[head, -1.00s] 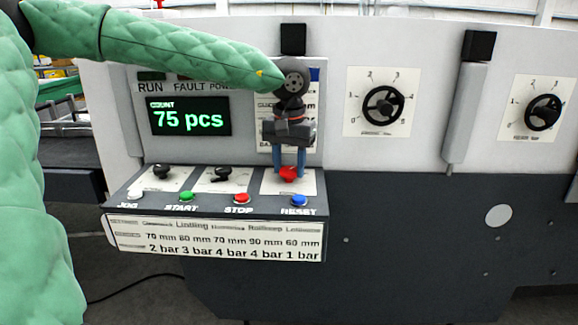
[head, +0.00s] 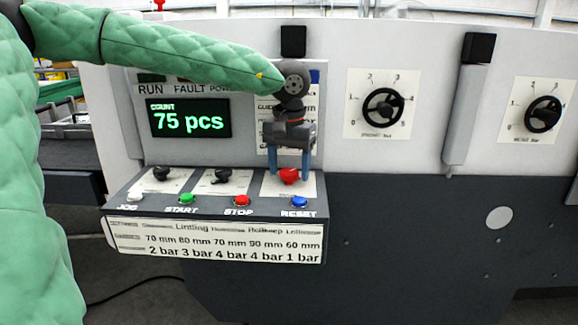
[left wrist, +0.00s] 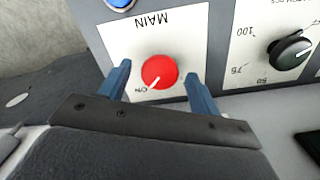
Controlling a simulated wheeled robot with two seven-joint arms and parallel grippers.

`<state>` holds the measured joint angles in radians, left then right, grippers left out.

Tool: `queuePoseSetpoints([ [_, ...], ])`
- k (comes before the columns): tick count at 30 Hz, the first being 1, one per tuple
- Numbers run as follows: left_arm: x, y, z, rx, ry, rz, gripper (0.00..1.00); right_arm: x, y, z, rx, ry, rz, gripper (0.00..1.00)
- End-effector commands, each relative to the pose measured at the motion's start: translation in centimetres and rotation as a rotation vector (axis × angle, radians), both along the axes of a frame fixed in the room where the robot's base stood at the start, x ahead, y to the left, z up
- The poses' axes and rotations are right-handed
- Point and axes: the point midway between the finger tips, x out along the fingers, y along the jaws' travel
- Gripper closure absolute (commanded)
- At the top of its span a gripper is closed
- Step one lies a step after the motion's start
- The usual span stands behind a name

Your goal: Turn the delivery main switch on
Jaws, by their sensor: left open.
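The main switch is a red round knob (head: 289,176) on a white plate at the right end of the sloped control panel. In the left wrist view the red knob (left wrist: 160,71) sits on a plate marked MAIN, which appears upside down. Its white mark points to the lower left, at a small label that seems to read ON. My left gripper (head: 290,176) is open over the knob. In the left wrist view its blue fingers (left wrist: 158,88) stand either side of the knob, with gaps showing. My right gripper is not in view.
Two black knobs (head: 161,173) (head: 222,175) sit left of the switch. Jog, start (head: 187,198), stop (head: 242,200) and reset (head: 299,201) buttons line the panel's front edge. A display (head: 189,118) reading 75 pcs stands behind. Pressure dials (head: 383,107) are on the wall to the right.

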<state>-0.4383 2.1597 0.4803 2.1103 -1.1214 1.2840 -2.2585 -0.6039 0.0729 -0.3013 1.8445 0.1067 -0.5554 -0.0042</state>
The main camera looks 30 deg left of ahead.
Motion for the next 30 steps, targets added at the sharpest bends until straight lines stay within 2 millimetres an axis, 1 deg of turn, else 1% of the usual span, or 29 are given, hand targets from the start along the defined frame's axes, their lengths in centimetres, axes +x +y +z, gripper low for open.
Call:
queuePoseSetpoints([
  [5,0.0,0.0,0.6,0.000,-0.001,0.000,0.37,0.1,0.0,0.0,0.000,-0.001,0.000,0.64],
  [8,0.0,0.0,1.7,0.001,-0.002,0.000,0.37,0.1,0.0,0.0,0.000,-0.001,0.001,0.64],
  [15,0.1,0.0,5.4,0.000,-0.002,0.001,0.37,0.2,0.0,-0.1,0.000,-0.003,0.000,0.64],
  [19,0.1,0.0,6.8,0.000,-0.002,0.000,0.37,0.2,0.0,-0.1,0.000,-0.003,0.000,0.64],
  [24,0.0,0.0,7.7,0.000,0.001,0.000,0.37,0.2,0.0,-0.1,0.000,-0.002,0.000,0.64],
  [30,0.0,0.0,7.8,0.000,0.001,0.000,0.37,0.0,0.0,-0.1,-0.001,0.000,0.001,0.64],
])
